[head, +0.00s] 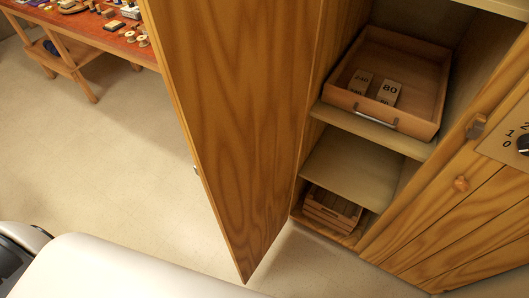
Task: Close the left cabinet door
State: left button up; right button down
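The left cabinet door (236,110) is wooden with a dark wavy grain and stands wide open, swung out towards me from the cabinet's left side. Its lower corner is near the bottom middle of the head view. A small metal piece, perhaps its handle, shows at the door's left edge (196,170). The open cabinet (350,168) has shelves inside. Neither of my grippers is in view. A pale rounded part, probably of my own body, fills the bottom left.
A wooden drawer-like tray (436,110) with blocks, one marked 80 (389,92), sits on a shelf; a slatted crate (332,208) sits at the bottom. A red-topped workbench (112,38) with small items stands back left. The floor (110,160) left of the door is clear.

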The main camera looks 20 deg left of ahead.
aim_at(236, 74)
jog(key=j+z, duration=0.3)
jog(key=j, duration=0.35)
jog(key=j+z, duration=0.3)
jog(key=j, duration=0.35)
jog(key=k+j+z, duration=0.1)
jog(key=j+z, duration=0.2)
jog(key=j, duration=0.35)
